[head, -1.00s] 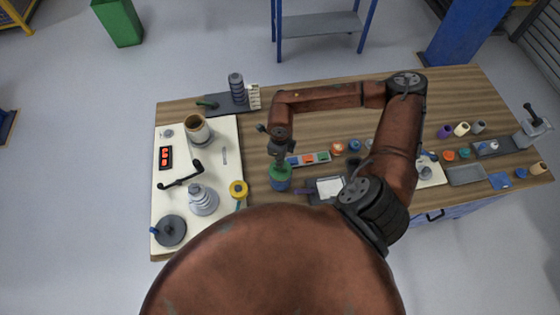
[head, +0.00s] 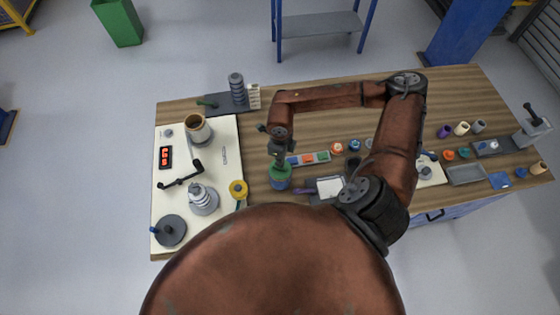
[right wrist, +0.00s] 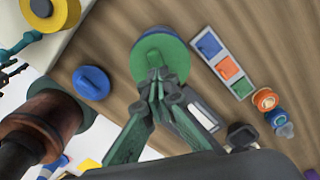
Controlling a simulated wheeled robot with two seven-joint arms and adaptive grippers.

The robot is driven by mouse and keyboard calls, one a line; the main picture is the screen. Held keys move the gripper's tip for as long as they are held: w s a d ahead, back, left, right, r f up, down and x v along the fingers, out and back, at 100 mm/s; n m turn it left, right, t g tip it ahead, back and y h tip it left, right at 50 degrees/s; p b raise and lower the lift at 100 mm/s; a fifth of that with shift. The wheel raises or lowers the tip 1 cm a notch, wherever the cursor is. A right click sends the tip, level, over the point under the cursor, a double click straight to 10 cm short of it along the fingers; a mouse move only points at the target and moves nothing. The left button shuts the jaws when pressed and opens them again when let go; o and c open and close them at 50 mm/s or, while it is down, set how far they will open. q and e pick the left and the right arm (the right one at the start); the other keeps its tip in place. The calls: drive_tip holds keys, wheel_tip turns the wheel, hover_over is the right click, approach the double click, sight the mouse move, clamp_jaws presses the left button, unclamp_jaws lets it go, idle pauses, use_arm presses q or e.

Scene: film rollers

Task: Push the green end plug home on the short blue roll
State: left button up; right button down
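The green end plug (head: 280,168) sits on top of the short blue roll (head: 281,185), which stands upright on the wooden bench. In the right wrist view the green plug (right wrist: 158,56) is a round disc, with a blue rim of the roll (right wrist: 152,33) showing past its far edge. My right gripper (right wrist: 161,76) points down at the plug's middle with its fingertips close together, seemingly shut on the plug's grip; the fingertips hide the grip itself. Any gap between plug and roll is hard to judge. My left gripper is not in view.
A blue end plug (right wrist: 92,83) lies beside the roll. A tray of coloured squares (head: 309,159) lies right of it. A yellow spool (head: 238,188) and a white board (head: 228,135) with a crank are to the left. My arm covers much of the bench's middle.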

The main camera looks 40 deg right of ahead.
drive_tip(key=shift+f+b, duration=0.75)
drive_tip(key=shift+f, duration=0.1)
idle(1.0)
drive_tip(key=shift+r, duration=0.1)
wheel_tip(320, 180, up, 8)
drive_tip(key=p, duration=0.4)
idle(0.8)
drive_tip(key=shift+a, duration=0.15)
idle(0.3)
